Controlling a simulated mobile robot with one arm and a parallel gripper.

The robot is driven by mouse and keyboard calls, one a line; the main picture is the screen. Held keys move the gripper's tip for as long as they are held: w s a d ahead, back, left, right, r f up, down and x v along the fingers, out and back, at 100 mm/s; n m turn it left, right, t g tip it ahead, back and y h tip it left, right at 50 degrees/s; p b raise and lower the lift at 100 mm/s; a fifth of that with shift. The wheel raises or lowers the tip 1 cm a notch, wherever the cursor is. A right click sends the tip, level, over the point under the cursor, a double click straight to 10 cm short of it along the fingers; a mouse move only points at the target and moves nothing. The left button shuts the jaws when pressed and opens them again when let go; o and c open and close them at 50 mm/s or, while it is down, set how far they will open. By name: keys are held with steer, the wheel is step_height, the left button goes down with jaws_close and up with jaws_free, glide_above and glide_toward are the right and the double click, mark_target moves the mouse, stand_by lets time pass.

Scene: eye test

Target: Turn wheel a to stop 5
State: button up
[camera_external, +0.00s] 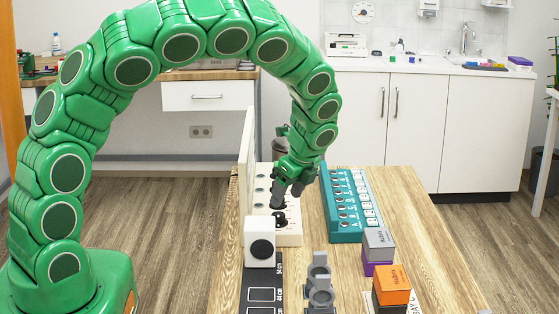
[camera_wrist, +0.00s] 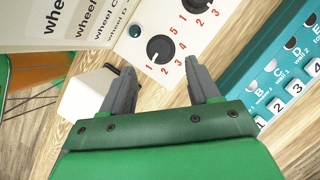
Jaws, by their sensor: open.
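A white panel (camera_external: 292,238) with dark round wheels lies on the wooden table; it also shows in the wrist view (camera_wrist: 134,44). One black wheel (camera_wrist: 160,48) has red stop numbers beside it, 1 to 5. A second wheel (camera_wrist: 194,4) is cut off at the top edge. I cannot tell which is wheel a, nor surely read their settings. An upright board (camera_wrist: 50,22) carries wheel names, partly cut off. My gripper (camera_external: 288,193) is over the panel. In the wrist view its fingers (camera_wrist: 162,88) are apart and empty, with the nearer wheel beyond the gap.
A white box (camera_external: 260,228) with a black disc stands at the panel's near end. A teal block (camera_external: 344,230) with letters and numbers stands to the right. Grey (camera_external: 378,240) and orange (camera_external: 391,279) boxes and grey fixtures (camera_external: 319,284) are nearer. Bare table lies right of the teal block.

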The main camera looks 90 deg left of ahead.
mark_target(279, 214)
steer(key=shift+x, duration=3.15)
steer(key=c, duration=1)
steer(key=shift+c, duration=0.2)
